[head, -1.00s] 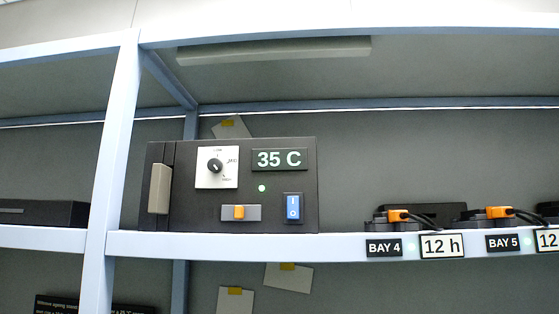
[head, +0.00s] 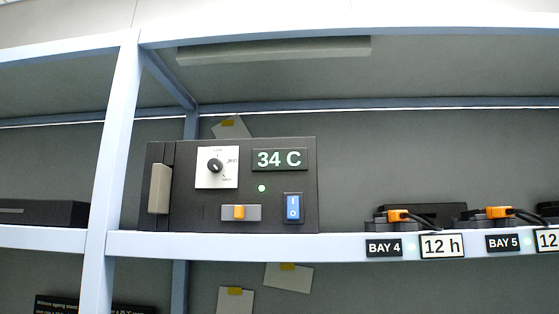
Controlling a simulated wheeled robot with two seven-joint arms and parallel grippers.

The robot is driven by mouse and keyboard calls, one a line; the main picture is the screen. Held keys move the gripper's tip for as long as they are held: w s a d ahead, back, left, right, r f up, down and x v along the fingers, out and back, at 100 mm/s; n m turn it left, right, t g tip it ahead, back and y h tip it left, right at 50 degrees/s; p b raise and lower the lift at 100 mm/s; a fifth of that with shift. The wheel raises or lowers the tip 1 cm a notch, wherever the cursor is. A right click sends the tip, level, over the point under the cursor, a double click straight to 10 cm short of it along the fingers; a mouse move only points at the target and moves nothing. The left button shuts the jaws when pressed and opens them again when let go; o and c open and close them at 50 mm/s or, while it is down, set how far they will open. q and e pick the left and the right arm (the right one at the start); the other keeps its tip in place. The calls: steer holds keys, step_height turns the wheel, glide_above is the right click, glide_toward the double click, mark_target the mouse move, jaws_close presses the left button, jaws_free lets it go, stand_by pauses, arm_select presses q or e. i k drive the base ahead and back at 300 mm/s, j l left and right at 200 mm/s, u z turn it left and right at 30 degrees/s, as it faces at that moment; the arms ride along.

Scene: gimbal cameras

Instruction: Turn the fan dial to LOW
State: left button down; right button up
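The fan dial (head: 215,167) is a round black knob on a white square plate (head: 203,181) at the upper left of a dark control box (head: 282,212). Small labels are printed around the knob, at its top, right and lower right; they are too small to read surely, and I cannot tell exactly which one the knob points to. The box stands on the shelf. Neither of my grippers is in the head view.
A shelf post (head: 112,150) stands left. Bays with orange connectors sit right.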

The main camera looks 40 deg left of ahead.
mark_target(215, 166)
steer(key=u, duration=1.5)
